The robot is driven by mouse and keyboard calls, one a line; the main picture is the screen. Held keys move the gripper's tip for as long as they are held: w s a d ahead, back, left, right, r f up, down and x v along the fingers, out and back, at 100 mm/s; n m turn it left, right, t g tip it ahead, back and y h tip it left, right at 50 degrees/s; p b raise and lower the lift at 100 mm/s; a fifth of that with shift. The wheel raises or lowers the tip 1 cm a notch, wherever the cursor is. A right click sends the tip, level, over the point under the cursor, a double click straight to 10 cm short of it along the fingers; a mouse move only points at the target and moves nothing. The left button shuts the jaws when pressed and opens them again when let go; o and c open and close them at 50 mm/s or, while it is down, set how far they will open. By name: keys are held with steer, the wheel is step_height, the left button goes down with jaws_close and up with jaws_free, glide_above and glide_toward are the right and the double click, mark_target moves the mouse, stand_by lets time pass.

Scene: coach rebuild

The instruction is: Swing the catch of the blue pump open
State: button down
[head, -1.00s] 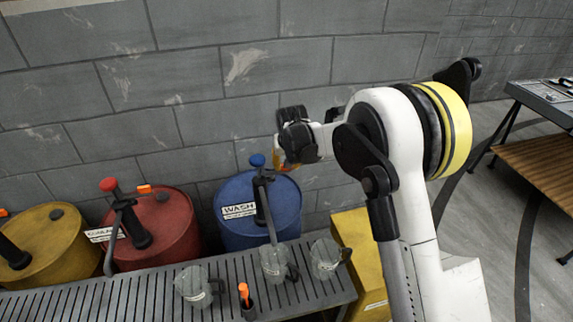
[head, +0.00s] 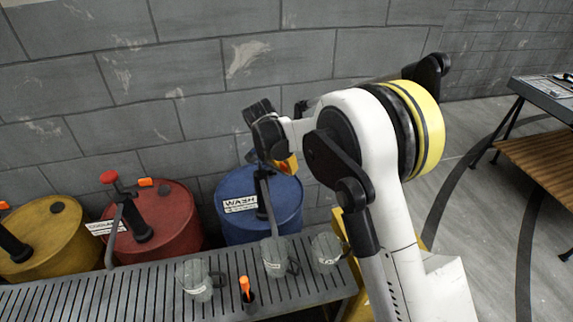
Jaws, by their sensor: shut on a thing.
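The blue drum (head: 282,213) labelled WASH stands by the wall, with a dark pump on top and its spout reaching down toward the grate. An orange-yellow piece, which looks like the catch (head: 287,165), shows just under the gripper's right side. My gripper (head: 268,150) is above the pump, shut on what appears to be this catch. Its fingertips and the exact contact are hidden by the gripper body.
A red drum (head: 180,215) with a red-knobbed pump and orange catch (head: 146,182) stands left, then a yellow drum (head: 45,240). On the slatted bench (head: 120,295) are several clear jugs and an orange-tipped holder (head: 246,290). A side table stands far right.

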steer(key=shift+s+a+m, duration=0.1)
steer(key=shift+s+m, duration=0.05)
steer(key=shift+m, duration=0.35)
steer(key=c, duration=0.9)
jaws_free()
steer(key=shift+c, duration=0.2)
